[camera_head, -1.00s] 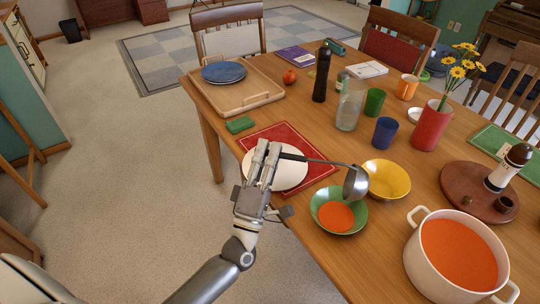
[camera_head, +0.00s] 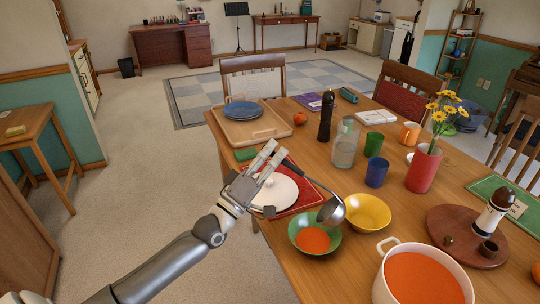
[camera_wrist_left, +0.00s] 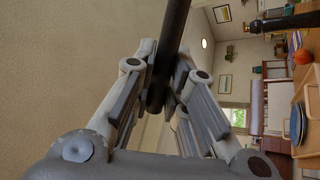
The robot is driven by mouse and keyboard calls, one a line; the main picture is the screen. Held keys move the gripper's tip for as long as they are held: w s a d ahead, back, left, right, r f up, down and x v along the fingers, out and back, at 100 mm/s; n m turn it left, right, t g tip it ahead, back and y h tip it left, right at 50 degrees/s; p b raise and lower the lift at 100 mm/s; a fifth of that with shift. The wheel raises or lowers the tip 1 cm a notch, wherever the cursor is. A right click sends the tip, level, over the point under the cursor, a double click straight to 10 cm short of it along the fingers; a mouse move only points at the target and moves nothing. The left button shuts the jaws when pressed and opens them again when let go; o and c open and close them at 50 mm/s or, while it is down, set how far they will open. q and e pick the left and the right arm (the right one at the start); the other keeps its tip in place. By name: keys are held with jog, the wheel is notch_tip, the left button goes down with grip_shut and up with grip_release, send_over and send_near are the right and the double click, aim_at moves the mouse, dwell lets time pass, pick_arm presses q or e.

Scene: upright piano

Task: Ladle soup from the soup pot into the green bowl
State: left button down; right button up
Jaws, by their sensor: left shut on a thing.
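My left gripper (camera_head: 266,158) is shut on the dark handle of the ladle, above the white plate; the left wrist view shows the handle between the fingers (camera_wrist_left: 160,85). The ladle (camera_head: 331,211) has a metal bowl, hanging tilted just above the right rim of the green bowl. The green bowl (camera_head: 296,228) stands near the table's front edge with orange soup (camera_head: 313,240) in it. The white soup pot (camera_head: 378,291) stands at the lower right, holding orange soup (camera_head: 425,278). I cannot see inside the ladle's bowl. My right gripper is not in view.
A yellow bowl (camera_head: 367,214) stands right beside the green bowl. A white plate (camera_head: 283,196) lies on a red mat (camera_head: 312,199).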

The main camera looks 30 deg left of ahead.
pick_arm(q)
jog(key=d+r+m+p, duration=0.1)
jog(key=d+r+m+g+h+p, duration=0.1)
jog(key=d+p, duration=0.1)
jog(key=d+r+m+g+h+p, duration=0.1)
jog(key=m+p, duration=0.1)
jog(key=shift+w+d+r, duration=0.25)
jog(key=w+d+m+g+p, duration=0.2)
jog(key=d+m+g+p, duration=0.45)
jog(key=d+p, duration=0.75)
jog(key=shift+s+a+r+m+t+h+p, duration=0.15)
jog(key=shift+r+m+t+p, duration=0.35)
jog(key=shift+r+p, duration=0.65)
jog(key=shift+r+m+t+h+p, duration=0.15)
jog(key=shift+r+m+t+p, duration=0.4)
jog(key=shift+r, duration=0.9)
pick_arm(e)
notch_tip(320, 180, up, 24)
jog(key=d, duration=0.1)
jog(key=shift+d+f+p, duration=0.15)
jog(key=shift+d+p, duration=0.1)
jog(key=shift+p, duration=0.05)
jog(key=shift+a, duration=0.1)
